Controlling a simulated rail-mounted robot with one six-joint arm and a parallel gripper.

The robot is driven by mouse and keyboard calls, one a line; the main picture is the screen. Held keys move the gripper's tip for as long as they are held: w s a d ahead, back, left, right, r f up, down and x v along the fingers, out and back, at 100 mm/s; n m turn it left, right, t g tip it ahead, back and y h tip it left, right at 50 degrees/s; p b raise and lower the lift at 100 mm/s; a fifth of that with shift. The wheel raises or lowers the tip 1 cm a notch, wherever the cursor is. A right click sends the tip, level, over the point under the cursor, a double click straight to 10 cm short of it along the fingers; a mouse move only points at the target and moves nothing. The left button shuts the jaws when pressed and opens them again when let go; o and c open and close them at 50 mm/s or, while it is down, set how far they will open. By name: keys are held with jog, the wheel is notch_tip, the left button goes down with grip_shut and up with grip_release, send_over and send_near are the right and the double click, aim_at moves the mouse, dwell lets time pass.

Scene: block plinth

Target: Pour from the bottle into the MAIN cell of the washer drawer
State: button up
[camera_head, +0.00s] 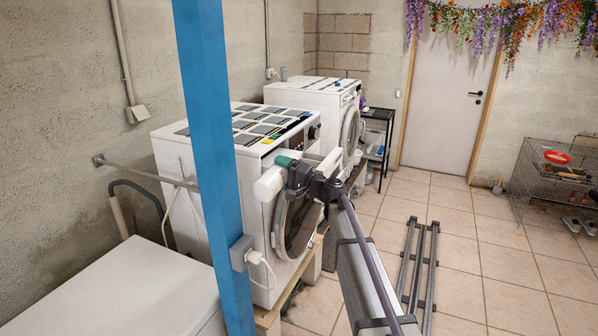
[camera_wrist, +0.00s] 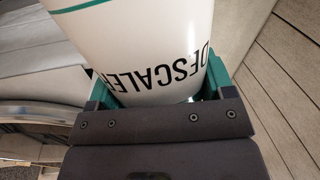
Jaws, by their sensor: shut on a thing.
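My gripper (camera_head: 298,174) is shut on a white bottle and stands at the near washer's (camera_head: 225,180) upper front, above its round door. In the wrist view the bottle (camera_wrist: 145,40) fills the top middle, with an upside-down DESCALER label and a teal line. My gripper's teal fingers (camera_wrist: 158,96) hold it from both sides. In the head view my gripper covers much of this spot, with white parts on both sides of it. I cannot tell which are bottle and which are drawer. The drawer's cells, the bottle's mouth and any liquid cannot be made out.
A blue post (camera_head: 212,150) stands in front of the near washer. A second washer (camera_head: 315,95) stands behind. A white cabinet top (camera_head: 125,290) is at lower left. A dark slatted rack (camera_head: 418,265) lies on the tiled floor, and a wire cage (camera_head: 555,175) stands at right.

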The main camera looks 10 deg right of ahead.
jog(key=shift+r+m+p, duration=0.7)
jog(key=shift+m, duration=0.2)
dwell(1.3)
